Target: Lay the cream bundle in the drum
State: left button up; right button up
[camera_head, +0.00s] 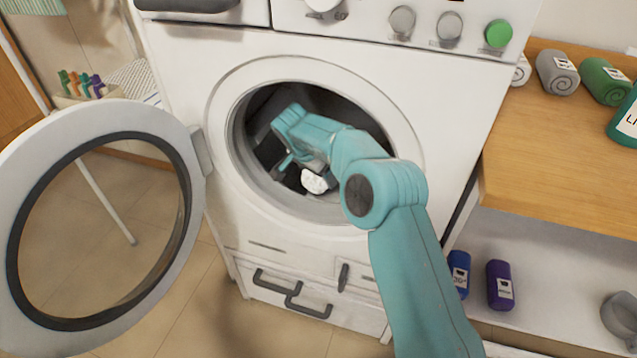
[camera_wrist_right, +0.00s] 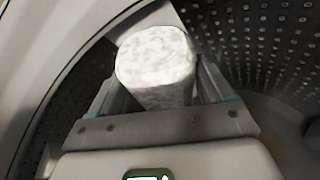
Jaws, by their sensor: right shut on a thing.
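The cream bundle (camera_head: 314,181) shows as a small pale end low in the washer's opening in the head view. In the right wrist view the cream bundle (camera_wrist_right: 157,62) is a pale, mottled roll between the two fingers. My right gripper (camera_wrist_right: 160,95) is shut on it. In the head view my right gripper (camera_head: 297,172) is inside the round opening, partly hidden by my own teal arm. The dark drum (camera_head: 365,122) surrounds it, and its perforated wall (camera_wrist_right: 270,40) fills the right of the wrist view. My left gripper is not in view.
The round washer door (camera_head: 100,118) stands open at the left. The opening's pale rim (camera_head: 405,135) is close around my arm. A wooden counter (camera_head: 550,150) at the right holds rolled towels (camera_head: 557,73). Blue and purple bottles (camera_head: 500,285) stand on the shelf below.

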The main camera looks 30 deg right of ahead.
notch_tip(320, 180, down, 4)
jog(key=shift+r+b, duration=0.25)
jog(key=shift+b, duration=0.15)
jog(key=shift+w+d+f, duration=0.15)
jog(key=shift+w+d, duration=0.05)
jog(key=shift+s, duration=0.1)
jog(key=o, duration=1.1)
jog(key=shift+c, duration=0.2)
